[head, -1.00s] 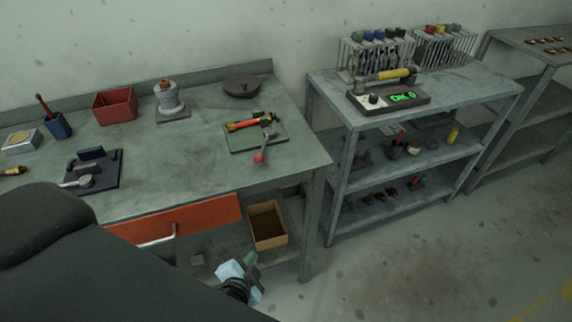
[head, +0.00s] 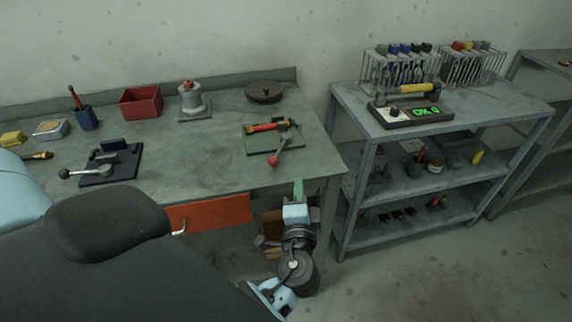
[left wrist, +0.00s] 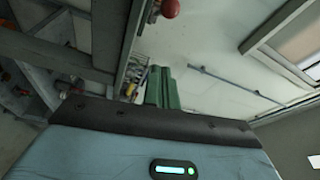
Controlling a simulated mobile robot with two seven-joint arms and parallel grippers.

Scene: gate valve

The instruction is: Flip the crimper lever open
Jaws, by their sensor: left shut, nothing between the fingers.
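The crimper appears to be the tool on a green base plate (head: 258,146) near the bench's right front corner. Its lever ends in a red ball knob (head: 273,161) that points toward the front edge. A red knob also shows at the top of the left wrist view (left wrist: 170,8). My left gripper (head: 298,184) points up just off the bench's front edge, below and right of the knob in the head view. Its green fingers (left wrist: 162,88) are shut and empty, apart from the knob. My right gripper is not in view.
A red bin (head: 141,104), a grey pedestal part (head: 191,103) and a dark disc (head: 264,90) stand behind. An orange drawer (head: 215,211) is below. The bench's middle is clear.

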